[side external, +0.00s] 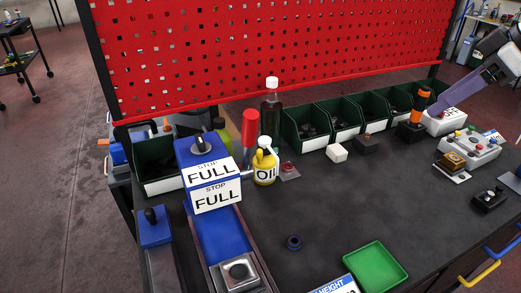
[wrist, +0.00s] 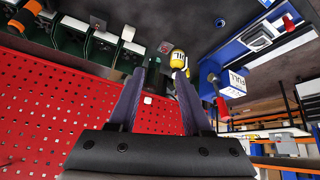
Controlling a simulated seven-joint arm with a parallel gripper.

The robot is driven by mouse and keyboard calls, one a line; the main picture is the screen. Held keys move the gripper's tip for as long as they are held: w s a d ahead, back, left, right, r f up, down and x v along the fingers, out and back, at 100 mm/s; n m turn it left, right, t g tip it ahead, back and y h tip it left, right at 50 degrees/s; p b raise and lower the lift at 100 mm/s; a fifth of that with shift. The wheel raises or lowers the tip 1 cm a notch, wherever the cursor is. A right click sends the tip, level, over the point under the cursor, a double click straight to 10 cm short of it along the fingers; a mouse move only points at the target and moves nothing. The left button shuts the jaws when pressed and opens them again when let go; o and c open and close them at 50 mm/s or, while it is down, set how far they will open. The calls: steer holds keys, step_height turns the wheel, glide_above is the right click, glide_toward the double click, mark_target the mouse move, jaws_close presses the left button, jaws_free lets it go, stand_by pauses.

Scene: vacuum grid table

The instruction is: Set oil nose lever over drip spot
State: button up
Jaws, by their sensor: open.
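The yellow oil can (side external: 265,168) has a white top and an "OIL" label. It stands upright on the dark table beside a blue box with "STOP FULL" signs (side external: 209,175). A red-handled lever (side external: 249,130) rises between box and can. A small dark ring (side external: 293,242) lies on the table in front; I cannot tell whether it is the drip spot. A reddish piece (side external: 289,170) sits right of the can. In the wrist view my gripper (wrist: 160,75) is open, with the oil can (wrist: 178,58) beyond the right fingertip, apparently apart from it. The can's nose is hard to make out.
A dark bottle (side external: 271,108) stands behind the can. Green bins (side external: 305,128) line the red pegboard (side external: 270,45). A green tray (side external: 375,268) lies at the front, and a button box (side external: 468,150) at right. The table's middle is clear.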

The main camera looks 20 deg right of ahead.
steer(key=w+a+r+n, duration=0.2)
steer(key=w+a, duration=0.2)
steer(key=w, duration=0.4)
steer(key=n+g+y, duration=0.2)
steer(key=g, duration=0.1)
glide_above(259, 150)
steer(key=s+d, duration=0.4)
step_height(259, 150, down, 12)
steer(key=x, duration=1.3)
steer(key=shift+w, duration=0.15)
jaws_close()
